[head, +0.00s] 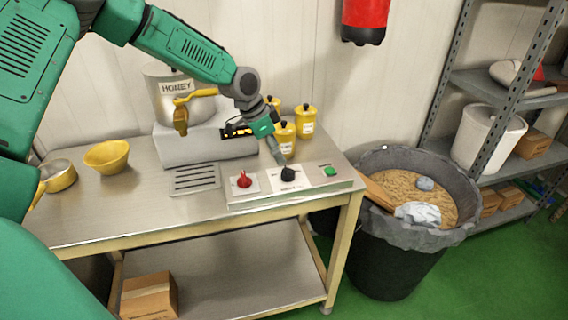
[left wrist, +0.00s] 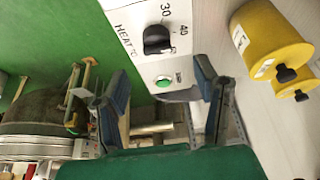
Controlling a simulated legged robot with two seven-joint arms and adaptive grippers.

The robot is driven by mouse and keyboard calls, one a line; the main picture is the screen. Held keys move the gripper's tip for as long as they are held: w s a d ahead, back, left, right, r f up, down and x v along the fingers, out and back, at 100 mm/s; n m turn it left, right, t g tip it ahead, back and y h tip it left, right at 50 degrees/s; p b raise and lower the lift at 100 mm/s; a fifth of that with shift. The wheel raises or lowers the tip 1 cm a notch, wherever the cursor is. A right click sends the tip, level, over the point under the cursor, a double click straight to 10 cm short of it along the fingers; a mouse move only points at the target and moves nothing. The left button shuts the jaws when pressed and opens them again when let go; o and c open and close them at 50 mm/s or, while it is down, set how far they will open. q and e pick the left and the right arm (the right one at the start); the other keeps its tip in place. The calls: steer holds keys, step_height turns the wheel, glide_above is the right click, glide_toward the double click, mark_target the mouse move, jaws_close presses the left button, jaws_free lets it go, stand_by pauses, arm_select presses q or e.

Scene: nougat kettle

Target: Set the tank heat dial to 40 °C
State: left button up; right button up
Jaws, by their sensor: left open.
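The black heat dial (head: 288,174) sits on a white plate in the middle of the control panel at the bench's front right. In the left wrist view the dial (left wrist: 158,40) shows beside the printed numbers 30 and 40 and the word HEAT; I cannot tell its exact setting. My left gripper (head: 278,156) reaches down close to the dial from behind. In the left wrist view its fingers (left wrist: 162,88) are spread apart with nothing held; the dial lies beyond their tips. My right gripper is out of view.
A red knob (head: 244,180) and a green button (head: 330,171) flank the dial. Yellow jars (head: 306,121) and a honey kettle (head: 163,100) stand behind. A yellow bowl (head: 107,157) is at left. A lined bin (head: 390,245) stands right of the bench.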

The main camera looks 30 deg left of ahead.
arm_select(q)
steer(key=v, duration=0.3)
steer(key=shift+a, duration=0.15)
stand_by(0.3)
steer(key=shift+f, duration=0.1)
